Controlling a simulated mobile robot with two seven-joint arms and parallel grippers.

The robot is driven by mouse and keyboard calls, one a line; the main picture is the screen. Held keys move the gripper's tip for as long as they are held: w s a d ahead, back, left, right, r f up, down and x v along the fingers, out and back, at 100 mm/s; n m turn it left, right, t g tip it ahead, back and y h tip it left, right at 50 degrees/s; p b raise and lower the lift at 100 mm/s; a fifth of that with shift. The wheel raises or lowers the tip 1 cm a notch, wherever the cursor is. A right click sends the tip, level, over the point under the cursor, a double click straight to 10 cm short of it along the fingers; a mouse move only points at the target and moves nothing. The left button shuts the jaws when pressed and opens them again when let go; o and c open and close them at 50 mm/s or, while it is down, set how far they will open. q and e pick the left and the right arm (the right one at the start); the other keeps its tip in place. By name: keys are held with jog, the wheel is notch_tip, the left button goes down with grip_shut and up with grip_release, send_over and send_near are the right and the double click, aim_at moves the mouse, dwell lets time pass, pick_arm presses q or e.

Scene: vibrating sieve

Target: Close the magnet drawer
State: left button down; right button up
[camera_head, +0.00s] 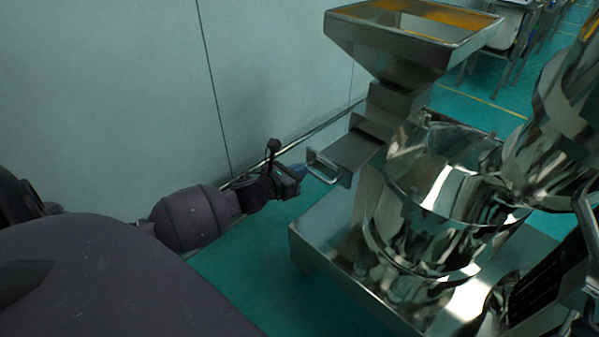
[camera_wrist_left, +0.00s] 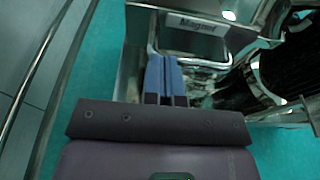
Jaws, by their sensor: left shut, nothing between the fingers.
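The magnet drawer (camera_head: 352,152) is a shiny metal box below the hopper of the sieve machine. It juts out toward my left gripper, with a metal loop handle (camera_head: 322,168) on its front. In the left wrist view the handle (camera_wrist_left: 222,64) and the drawer's "Magnet" label (camera_wrist_left: 197,24) show just ahead of the fingers. My left gripper (camera_head: 300,170) is shut and empty, its blue fingertips (camera_wrist_left: 165,72) close to the handle. Whether they touch it I cannot tell. My right gripper is not in view.
The metal hopper (camera_head: 410,35) stands above the drawer. A round polished sieve drum (camera_head: 440,180) is to the right on a metal base (camera_head: 325,245). A pale wall (camera_head: 270,70) runs behind my left arm. Green floor (camera_head: 235,285) is open in front of the base.

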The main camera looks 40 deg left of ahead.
pick_arm(q)
jog(key=shift+w, duration=0.1)
jog(key=b, duration=0.3)
send_near(346, 140)
jog(key=x, duration=0.7)
jog(key=shift+w+d+f, duration=0.1)
jog(key=shift+w+f, duration=0.05)
jog(key=shift+w, duration=0.5)
jog(key=shift+r, duration=0.25)
jog(key=shift+w, duration=0.1)
